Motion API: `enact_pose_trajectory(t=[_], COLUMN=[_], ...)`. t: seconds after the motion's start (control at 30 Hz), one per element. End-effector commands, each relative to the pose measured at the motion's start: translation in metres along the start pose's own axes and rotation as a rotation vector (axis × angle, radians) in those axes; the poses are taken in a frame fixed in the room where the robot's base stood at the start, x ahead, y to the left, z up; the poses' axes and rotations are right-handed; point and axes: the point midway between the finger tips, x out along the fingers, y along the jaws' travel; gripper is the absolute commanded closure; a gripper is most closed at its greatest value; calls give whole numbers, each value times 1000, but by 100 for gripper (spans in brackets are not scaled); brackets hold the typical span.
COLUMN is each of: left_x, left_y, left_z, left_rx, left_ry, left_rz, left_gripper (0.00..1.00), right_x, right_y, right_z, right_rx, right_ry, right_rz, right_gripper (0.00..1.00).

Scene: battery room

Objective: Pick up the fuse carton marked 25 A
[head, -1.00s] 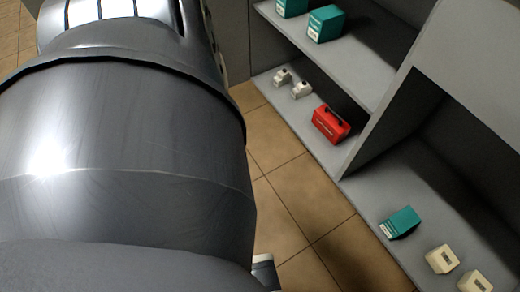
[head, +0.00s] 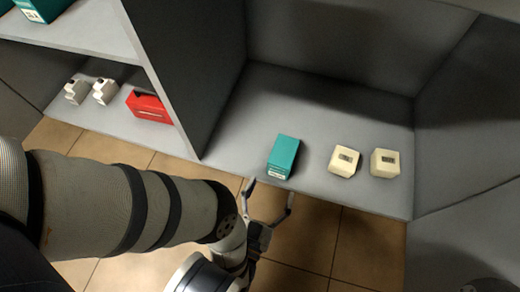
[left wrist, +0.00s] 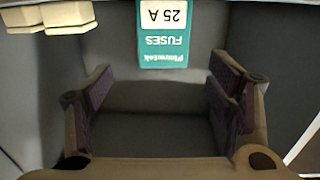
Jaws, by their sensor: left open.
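The teal fuse carton (head: 283,157) stands on the low grey shelf, near its front edge. In the left wrist view the carton (left wrist: 165,38) shows upside down at the top, with "25 A" and "FUSES" readable on its face. My left gripper (head: 270,190) is open and empty, just in front of the carton and the shelf edge. In the left wrist view its two fingers (left wrist: 165,88) are spread wide, and the carton lies beyond them, within the sideways gap. My right gripper is not in view.
Two cream boxes (head: 344,160) (head: 385,163) stand right of the carton. A grey upright panel (head: 190,80) divides this bay from the left one, which holds a red case (head: 149,106) and two small white items (head: 104,91). Another teal carton (head: 42,9) sits on the upper left shelf.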

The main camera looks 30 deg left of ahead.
Motion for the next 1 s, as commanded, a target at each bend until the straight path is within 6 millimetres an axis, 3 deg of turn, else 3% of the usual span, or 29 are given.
enact_pose_trajectory(t=[0.2,0.6,0.9,1.0], left_x=[45,110,120,120], left_y=[2,-4,-4,-4], left_z=[-8,-16,-17,-17], left_rx=[4,3,3,3], left_ry=[28,23,20,20], left_rz=[-2,-3,-2,-2], left_gripper=[25,25,25,45], right_x=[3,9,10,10], right_y=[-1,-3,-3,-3], right_z=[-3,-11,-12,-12], right_rx=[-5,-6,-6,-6], right_ry=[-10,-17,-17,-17], right_rz=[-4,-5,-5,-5], right_gripper=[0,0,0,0])
